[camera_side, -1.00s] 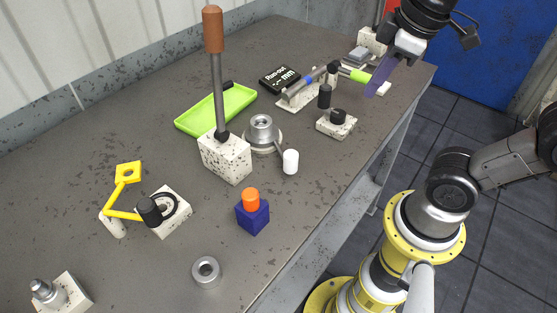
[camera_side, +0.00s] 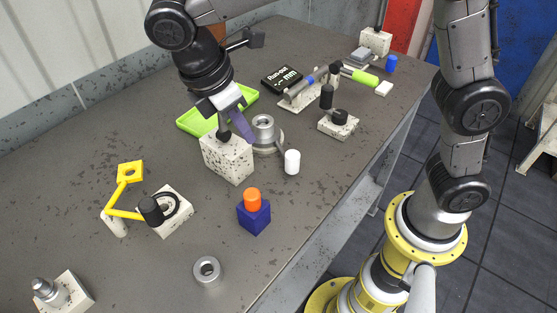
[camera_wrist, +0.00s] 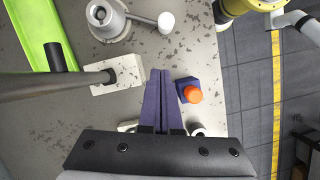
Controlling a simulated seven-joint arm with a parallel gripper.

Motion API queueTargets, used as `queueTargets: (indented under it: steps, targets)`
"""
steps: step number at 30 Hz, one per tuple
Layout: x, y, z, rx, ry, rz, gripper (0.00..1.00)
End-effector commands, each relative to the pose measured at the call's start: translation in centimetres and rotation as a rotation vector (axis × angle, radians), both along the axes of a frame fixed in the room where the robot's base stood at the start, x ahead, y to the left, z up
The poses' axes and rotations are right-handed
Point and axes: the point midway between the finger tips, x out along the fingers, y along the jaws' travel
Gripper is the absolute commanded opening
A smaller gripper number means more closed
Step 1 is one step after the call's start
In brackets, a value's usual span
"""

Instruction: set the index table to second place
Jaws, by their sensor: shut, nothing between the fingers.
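The round grey part with a central hub (camera_side: 263,130), which looks like the index table, stands mid-bench. A short arm links it to an upright white knob (camera_side: 291,161). In the wrist view the hub (camera_wrist: 106,18) is at the upper left and the white knob (camera_wrist: 166,23) is right of it. My gripper (camera_side: 243,136) is shut and empty, purple fingers pointing down, above the bench close to the hub in the side view. In the wrist view my gripper (camera_wrist: 160,73) shows between the speckled block and the blue block, apart from the knob. I see no place marks on the table.
A speckled block (camera_side: 228,160) carries a tall lever, mostly hidden behind my arm; its rod (camera_wrist: 50,85) crosses the wrist view. A blue block with orange top (camera_side: 254,218) stands in front. A green tray (camera_side: 195,122) lies behind. A loose ring (camera_side: 207,271) lies near the front edge.

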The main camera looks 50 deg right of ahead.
Motion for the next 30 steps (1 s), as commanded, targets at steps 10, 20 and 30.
queueTargets:
  steps: [10, 20, 30]
  targets:
    - [-0.8, 1.9, -1.7, -0.026, 0.035, 0.052, 0.00]
    - [-0.9, 1.6, -2.3, -0.026, 0.035, 0.051, 0.00]
    - [-1.5, -0.6, -7.8, -0.028, 0.038, 0.049, 0.00]
